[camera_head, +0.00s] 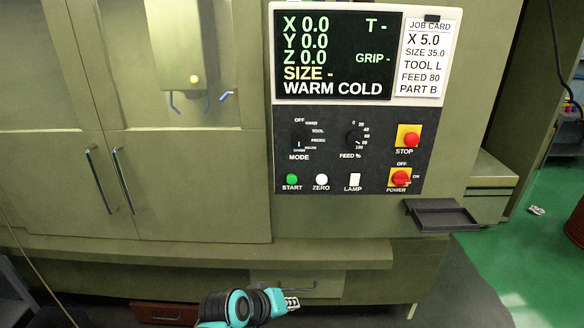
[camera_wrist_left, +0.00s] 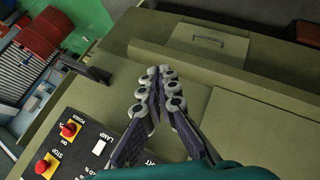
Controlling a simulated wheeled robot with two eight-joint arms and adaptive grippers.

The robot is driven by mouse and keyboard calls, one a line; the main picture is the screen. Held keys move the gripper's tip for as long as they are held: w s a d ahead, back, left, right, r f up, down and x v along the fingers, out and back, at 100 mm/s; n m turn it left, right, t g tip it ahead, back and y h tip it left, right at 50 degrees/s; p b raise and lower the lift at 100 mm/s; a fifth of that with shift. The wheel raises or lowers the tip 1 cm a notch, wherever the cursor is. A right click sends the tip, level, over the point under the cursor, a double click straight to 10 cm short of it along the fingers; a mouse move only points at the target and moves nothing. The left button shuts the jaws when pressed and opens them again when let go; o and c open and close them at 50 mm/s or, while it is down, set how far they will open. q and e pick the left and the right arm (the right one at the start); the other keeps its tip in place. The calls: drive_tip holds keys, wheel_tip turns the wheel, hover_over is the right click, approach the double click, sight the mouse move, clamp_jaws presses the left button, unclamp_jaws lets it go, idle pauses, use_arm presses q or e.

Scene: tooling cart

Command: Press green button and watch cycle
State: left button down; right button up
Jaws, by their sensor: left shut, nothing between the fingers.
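The green START button (camera_head: 292,179) sits at the lower left of the dark control panel (camera_head: 340,190) in the head view, left of the white ZERO button (camera_head: 321,179). My left gripper (camera_head: 292,303) is low in the head view, below the panel and well apart from the button. In the left wrist view its fingers (camera_wrist_left: 158,82) are shut with nothing between them, in front of the machine's green body. The panel shows partly there, with the red POWER switch (camera_wrist_left: 69,130) and STOP button (camera_wrist_left: 44,165); the START button is not seen there. My right gripper is not in view.
The screen (camera_head: 335,55) reads X, Y, Z 0.0 and WARM COLD. A job card (camera_head: 424,60) is beside it. The MODE and FEED dials (camera_head: 355,138) are above the buttons. A small dark tray (camera_head: 440,216) juts out at lower right. A ledge (camera_head: 200,252) runs below the doors.

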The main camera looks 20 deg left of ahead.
sight(292, 180)
use_arm(q)
drive_tip(key=w+a+r+n+t+h+p, duration=0.2)
drive_tip(key=w+r+n+p, duration=0.4)
drive_tip(key=w+r, duration=0.2)
drive_tip(key=w+a+r+n+t+h+p, duration=0.2)
drive_tip(key=w+r+n+p, duration=0.4)
drive_tip(key=w, duration=0.3)
drive_tip(key=shift+a+r+n+t, duration=0.5)
drive_tip(key=shift+a+r+t, duration=0.3)
drive_tip(key=shift+a+r, duration=0.1)
drive_tip(key=shift+w+a, duration=0.4)
drive_tip(key=shift+w, duration=1.05)
drive_tip(key=shift+w+a, duration=0.35)
drive_tip(key=shift+w, duration=1.05)
drive_tip(key=shift+w+a, duration=0.4)
drive_tip(key=shift+w, duration=1.05)
drive_tip(key=shift+w, duration=0.1)
drive_tip(key=shift+w+a, duration=0.1)
drive_tip(key=shift+w, duration=0.2)
